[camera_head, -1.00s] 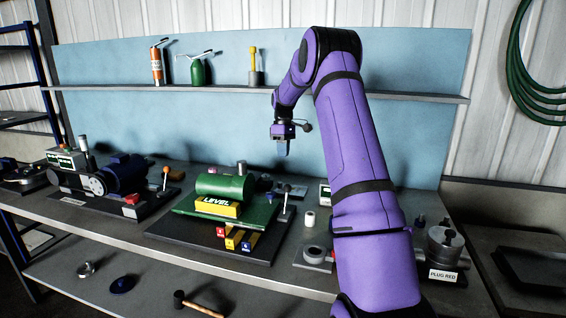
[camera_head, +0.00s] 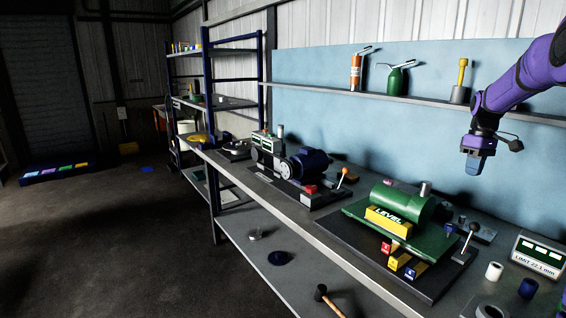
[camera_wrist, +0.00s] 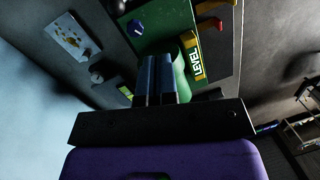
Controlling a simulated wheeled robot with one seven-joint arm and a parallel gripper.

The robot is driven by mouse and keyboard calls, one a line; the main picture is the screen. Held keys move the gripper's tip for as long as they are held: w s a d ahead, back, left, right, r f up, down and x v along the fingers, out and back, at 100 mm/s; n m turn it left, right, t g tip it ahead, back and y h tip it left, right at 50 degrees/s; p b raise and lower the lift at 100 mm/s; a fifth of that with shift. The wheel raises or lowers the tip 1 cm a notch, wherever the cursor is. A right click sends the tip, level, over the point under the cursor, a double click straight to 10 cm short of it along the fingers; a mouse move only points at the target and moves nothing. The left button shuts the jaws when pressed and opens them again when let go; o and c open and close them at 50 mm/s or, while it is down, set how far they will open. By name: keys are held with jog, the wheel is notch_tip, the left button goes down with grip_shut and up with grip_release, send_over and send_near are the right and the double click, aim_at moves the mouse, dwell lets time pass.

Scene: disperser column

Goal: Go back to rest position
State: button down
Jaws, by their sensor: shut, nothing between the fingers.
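My purple arm reaches in from the right edge of the head view. My gripper (camera_head: 476,160) hangs in the air above the right part of the workbench, in front of the blue back panel, pointing down. In the wrist view the two dark blue fingers (camera_wrist: 161,80) lie side by side, closed, with nothing between them. Below, apart from the gripper, the green machine (camera_head: 405,207) with its yellow LEVEL block (camera_head: 388,221) stands on a dark base plate; the LEVEL block also shows in the wrist view (camera_wrist: 195,62).
The workbench (camera_head: 290,220) holds a dark blue motor unit (camera_head: 309,164) and a LIMIT display (camera_head: 538,257). A shelf (camera_head: 420,98) with an orange bottle (camera_head: 356,72) and a green oil can (camera_head: 394,80) runs behind. Open floor (camera_head: 110,235) lies to the left.

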jog(key=s+a+r+m+t+h, duration=0.1)
jog(key=s+a+r, duration=0.35)
jog(key=a, duration=0.25)
jog(key=s+a+r+t, duration=0.1)
jog(key=s+a+r, duration=0.3)
jog(key=s+a, duration=0.25)
jog(key=s+a+r+m+t+h, duration=0.1)
jog(key=s+a+r, duration=0.4)
jog(key=a, duration=0.3)
jog(key=s+a+f+t, duration=0.1)
jog(key=s+a, duration=0.2)
jog(key=s, duration=0.3)
jog(key=s+a+f+m+t, duration=0.1)
jog(key=s+a+f, duration=0.1)
jog(key=s, duration=0.5)
jog(key=s+a+f+t, duration=0.1)
jog(key=s+a+f, duration=0.1)
jog(key=s+a, duration=0.2)
jog(key=s, duration=0.3)
jog(key=shift+m+t+y, duration=0.3)
jog(key=shift+t+y, duration=0.1)
